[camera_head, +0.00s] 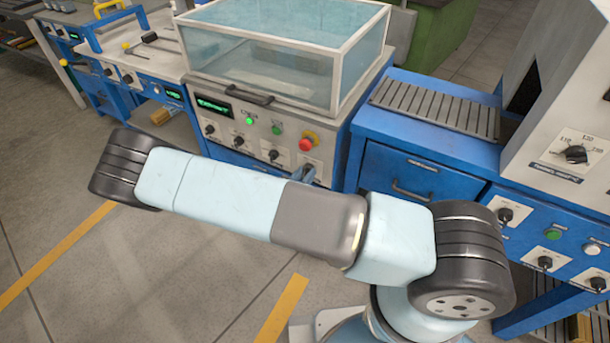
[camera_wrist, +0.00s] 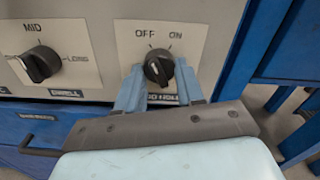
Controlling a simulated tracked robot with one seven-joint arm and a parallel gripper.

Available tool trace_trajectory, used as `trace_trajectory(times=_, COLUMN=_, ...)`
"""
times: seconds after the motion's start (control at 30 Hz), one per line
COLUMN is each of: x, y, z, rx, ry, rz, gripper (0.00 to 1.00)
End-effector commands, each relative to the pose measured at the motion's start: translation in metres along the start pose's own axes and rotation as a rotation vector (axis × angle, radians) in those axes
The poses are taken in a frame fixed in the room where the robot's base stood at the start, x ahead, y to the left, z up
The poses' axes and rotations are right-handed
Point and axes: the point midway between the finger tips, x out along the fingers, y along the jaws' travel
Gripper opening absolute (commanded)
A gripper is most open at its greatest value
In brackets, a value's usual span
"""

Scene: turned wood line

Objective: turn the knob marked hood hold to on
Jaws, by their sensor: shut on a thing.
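The black hood hold knob (camera_wrist: 157,70) sits on a pale plate marked OFF and ON in the wrist view. The label below it is partly hidden, with "HOLD" partly readable. My gripper (camera_wrist: 160,82) has one blue finger on each side of the knob and is shut on it. The knob's pointer leans up and to the left, toward the OFF mark. In the head view, my gripper (camera_head: 306,174) is mostly hidden behind my arm, at the lower right of the hooded machine's panel.
A dwell knob (camera_wrist: 40,64) with MID and LONG marks is to the left. The head view shows a red emergency button (camera_head: 307,142), green buttons (camera_head: 277,130) and a clear hood (camera_head: 285,50) above the panel. A blue cabinet (camera_head: 400,180) stands close on the right.

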Motion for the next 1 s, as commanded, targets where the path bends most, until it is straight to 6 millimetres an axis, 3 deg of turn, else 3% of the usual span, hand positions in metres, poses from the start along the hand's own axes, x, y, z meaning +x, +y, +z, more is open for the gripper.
trace_trajectory(times=1.0, x=-0.0003, y=0.0019, z=0.0004, rx=0.835, ry=0.002, rz=0.0, gripper=0.07)
